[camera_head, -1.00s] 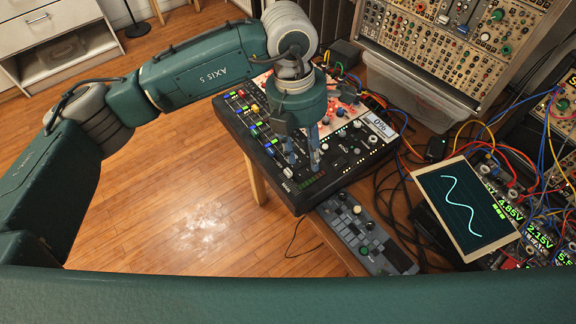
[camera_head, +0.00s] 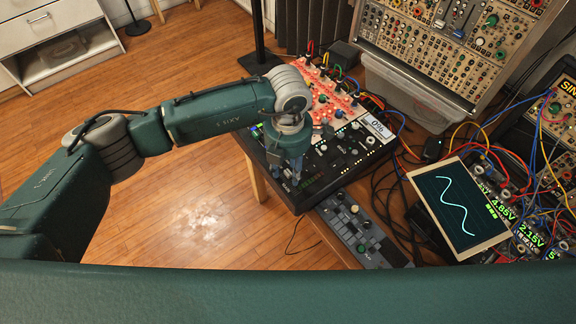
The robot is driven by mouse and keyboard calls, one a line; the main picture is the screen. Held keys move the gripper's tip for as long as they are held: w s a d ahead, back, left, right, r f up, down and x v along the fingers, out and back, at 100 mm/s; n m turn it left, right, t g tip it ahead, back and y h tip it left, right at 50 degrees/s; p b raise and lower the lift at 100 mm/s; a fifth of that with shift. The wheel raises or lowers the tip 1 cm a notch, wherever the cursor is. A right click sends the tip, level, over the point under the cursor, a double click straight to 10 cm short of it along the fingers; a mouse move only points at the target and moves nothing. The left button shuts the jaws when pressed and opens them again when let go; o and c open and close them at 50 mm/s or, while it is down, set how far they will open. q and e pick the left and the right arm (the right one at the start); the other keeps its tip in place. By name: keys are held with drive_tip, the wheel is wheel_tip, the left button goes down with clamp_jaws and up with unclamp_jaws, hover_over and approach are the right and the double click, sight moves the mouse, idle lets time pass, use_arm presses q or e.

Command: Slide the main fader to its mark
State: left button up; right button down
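The black mixing console (camera_head: 318,180) lies on the wooden table, with red upper panels, small knobs and a display (camera_head: 378,125) that appears to read 0%. My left gripper (camera_head: 296,170) points down over the console's lower left part, close above its surface. The gripper and wrist hide most of the fader rows there. I cannot make out the main fader or its mark, nor whether the fingers touch anything. The finger gap is too small and dark to read. My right gripper is out of view.
A small grey keypad unit (camera_head: 362,235) sits against the console's front right. A tilted screen with a wave (camera_head: 460,208) stands to the right among patch cables. A clear plastic bin (camera_head: 415,95) and a modular rack (camera_head: 450,45) are behind. Open wooden floor lies left.

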sight(304, 158)
use_arm(q)
clamp_jaws()
drive_tip(key=w+d+b, duration=0.1)
drive_tip(key=d+b, duration=0.1)
drive_tip(key=w+d+b, duration=0.1)
drive_tip(key=w+b, duration=0.1)
drive_tip(key=shift+d+f, duration=0.15)
drive_tip(key=shift+d, duration=0.25)
drive_tip(key=shift+w+d, duration=0.1)
drive_tip(key=shift+d, duration=0.05)
drive_tip(key=shift+r, duration=0.2)
unclamp_jaws()
